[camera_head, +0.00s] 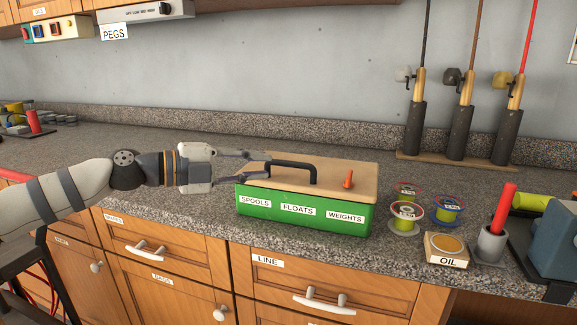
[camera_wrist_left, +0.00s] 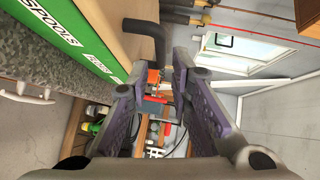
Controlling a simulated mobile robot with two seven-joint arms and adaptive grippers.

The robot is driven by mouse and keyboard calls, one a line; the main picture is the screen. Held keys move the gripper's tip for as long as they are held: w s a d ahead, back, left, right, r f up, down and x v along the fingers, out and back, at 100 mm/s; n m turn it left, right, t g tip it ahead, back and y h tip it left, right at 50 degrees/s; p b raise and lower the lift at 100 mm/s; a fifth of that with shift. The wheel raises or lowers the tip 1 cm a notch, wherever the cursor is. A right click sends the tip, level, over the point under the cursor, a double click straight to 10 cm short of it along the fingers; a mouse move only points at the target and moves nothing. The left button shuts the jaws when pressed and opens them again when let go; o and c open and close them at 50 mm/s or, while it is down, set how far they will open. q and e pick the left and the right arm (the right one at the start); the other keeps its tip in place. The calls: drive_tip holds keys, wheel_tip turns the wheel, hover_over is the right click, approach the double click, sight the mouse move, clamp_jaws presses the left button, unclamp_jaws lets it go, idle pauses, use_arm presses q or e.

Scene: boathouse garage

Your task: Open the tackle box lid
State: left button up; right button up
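The tackle box (camera_head: 262,220) is green with a tan lid (camera_head: 335,170), and the lid lies flat and closed. Its front reads SPOOLS, FLOATS and WEIGHTS. A dark handle (camera_head: 296,165) arches over the lid, and an orange peg (camera_head: 348,179) stands on the lid's right part. My left gripper (camera_head: 264,164) is at the handle's left end, with fingers apart. In the left wrist view my left gripper (camera_wrist_left: 158,66) shows a clear gap between its fingers, and the handle (camera_wrist_left: 150,32) lies just past the tips; I cannot tell whether they touch. My right gripper is not in view.
Line spools (camera_head: 405,218), an oil box (camera_head: 446,249) and a grey cup (camera_head: 491,245) with a red-handled item stand right of the box. Fishing rods (camera_head: 462,115) stand in a rack behind. The counter (camera_head: 170,140) behind my left arm is mostly clear.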

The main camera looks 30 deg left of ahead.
sight(285, 164)
use_arm(q)
drive_tip(key=x, duration=0.2)
drive_tip(key=b+x, duration=0.1)
drive_tip(key=x, duration=0.2)
drive_tip(key=b+x, duration=0.1)
drive_tip(key=x, duration=0.1)
drive_tip(key=shift+w+f, duration=0.1)
drive_tip(key=shift+f, duration=0.3)
drive_tip(key=shift+w+d+r, duration=0.15)
drive_tip(key=shift+w, duration=0.05)
drive_tip(key=shift+r, duration=0.25)
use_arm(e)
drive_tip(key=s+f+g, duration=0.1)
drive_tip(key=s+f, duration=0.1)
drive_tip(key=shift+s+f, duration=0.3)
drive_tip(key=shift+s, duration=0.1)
use_arm(q)
clamp_jaws()
